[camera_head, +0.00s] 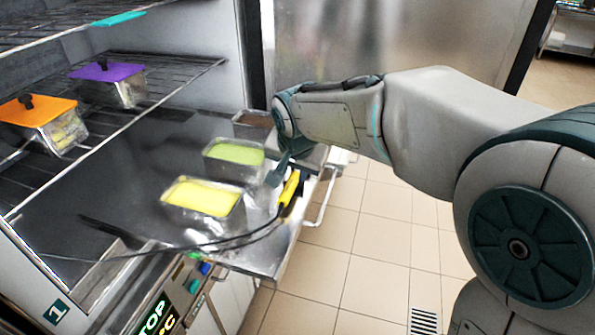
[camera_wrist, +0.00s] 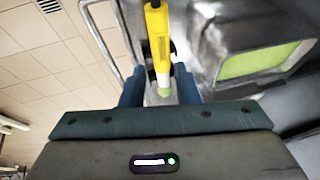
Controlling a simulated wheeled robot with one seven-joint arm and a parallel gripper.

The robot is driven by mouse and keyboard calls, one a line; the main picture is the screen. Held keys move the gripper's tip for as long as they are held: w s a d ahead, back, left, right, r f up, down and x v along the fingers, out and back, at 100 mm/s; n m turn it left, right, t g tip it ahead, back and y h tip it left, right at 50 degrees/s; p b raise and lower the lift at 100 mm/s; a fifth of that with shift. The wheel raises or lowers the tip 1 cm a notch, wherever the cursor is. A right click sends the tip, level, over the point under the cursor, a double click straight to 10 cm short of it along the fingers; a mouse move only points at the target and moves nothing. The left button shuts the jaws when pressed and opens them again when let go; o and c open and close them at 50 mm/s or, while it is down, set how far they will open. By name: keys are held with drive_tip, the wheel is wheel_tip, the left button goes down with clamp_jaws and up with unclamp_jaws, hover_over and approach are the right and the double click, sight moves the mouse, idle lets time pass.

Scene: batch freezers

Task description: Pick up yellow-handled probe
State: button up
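The yellow-handled probe (camera_head: 289,189) stands tilted at the right edge of the metal counter, beside the yellow-filled pan. It also shows in the wrist view (camera_wrist: 157,40), where its yellow handle with a dark mark runs down between my two fingers. In the head view, my gripper (camera_head: 280,173) is just above and left of the handle, and partly hidden by my wrist.
A yellow-filled pan (camera_head: 168,207) and a green-filled pan (camera_head: 212,172) stand on the counter (camera_head: 262,262). A dark cable (camera_head: 240,238) arcs across the front. Wire shelves hold orange-lidded (camera_head: 38,111) and purple-lidded (camera_head: 107,72) containers. Tiled floor is clear at right.

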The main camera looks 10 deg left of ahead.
sight(291, 184)
drive_tip(key=p+x, duration=0.1)
drive_tip(key=x, duration=0.4)
drive_tip(key=shift+s+a+f, duration=0.1)
drive_tip(key=shift+f, duration=0.15)
drive_tip(key=shift+f+b, duration=0.3)
drive_tip(key=shift+b, duration=0.2)
idle(0.4)
clamp_jaws()
